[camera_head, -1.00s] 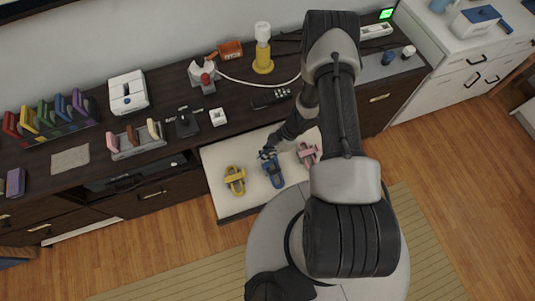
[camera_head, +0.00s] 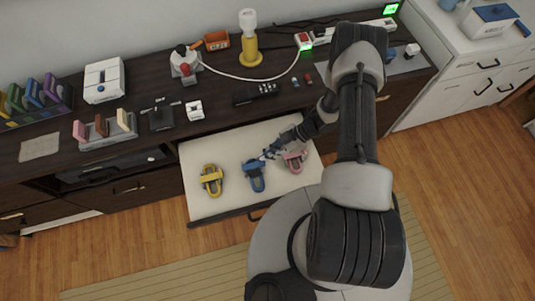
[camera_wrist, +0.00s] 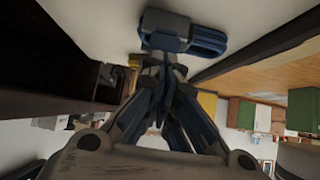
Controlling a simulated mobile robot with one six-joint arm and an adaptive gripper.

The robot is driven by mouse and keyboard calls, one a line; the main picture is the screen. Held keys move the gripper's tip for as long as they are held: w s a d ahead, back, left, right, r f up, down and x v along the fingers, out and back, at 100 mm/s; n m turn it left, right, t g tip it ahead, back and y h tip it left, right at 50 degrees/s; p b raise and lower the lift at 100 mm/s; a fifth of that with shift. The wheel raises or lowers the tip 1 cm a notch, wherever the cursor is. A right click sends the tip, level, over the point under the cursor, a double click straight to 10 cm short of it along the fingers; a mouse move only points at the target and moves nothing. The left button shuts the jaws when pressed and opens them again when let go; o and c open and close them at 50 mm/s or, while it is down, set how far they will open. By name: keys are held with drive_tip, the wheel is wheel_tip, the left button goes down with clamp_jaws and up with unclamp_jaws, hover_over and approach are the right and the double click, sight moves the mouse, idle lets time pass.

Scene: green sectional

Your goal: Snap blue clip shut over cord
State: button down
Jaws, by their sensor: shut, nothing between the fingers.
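The blue clip (camera_head: 253,176) lies in the open white drawer, between a yellow clip (camera_head: 211,180) and a pink clip (camera_head: 293,161). It also shows in the wrist view (camera_wrist: 190,38), just beyond my fingertips. My gripper (camera_head: 270,153) is shut and empty, close to the upper right end of the blue clip. In the wrist view my fingertips (camera_wrist: 164,64) are together; I cannot tell whether they touch the clip. I cannot make out a cord in the clip, or whether its lever is fully down. A white cord (camera_head: 245,78) runs along the counter top.
The open drawer (camera_head: 235,143) has bare white room around the clips. The dark counter above it holds a remote (camera_head: 256,93), a yellow-based lamp (camera_head: 249,50) and a white box (camera_head: 104,81). My arm covers the area right of the drawer.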

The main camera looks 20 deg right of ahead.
drive_tip(key=shift+d+f+b, duration=0.3)
drive_tip(key=shift+f+b, duration=0.1)
drive_tip(key=shift+f, duration=0.2)
drive_tip(key=shift+d+f+b, duration=0.25)
drive_tip(key=shift+f+b, duration=0.1)
drive_tip(key=shift+f, duration=0.2)
drive_tip(key=shift+r, duration=0.15)
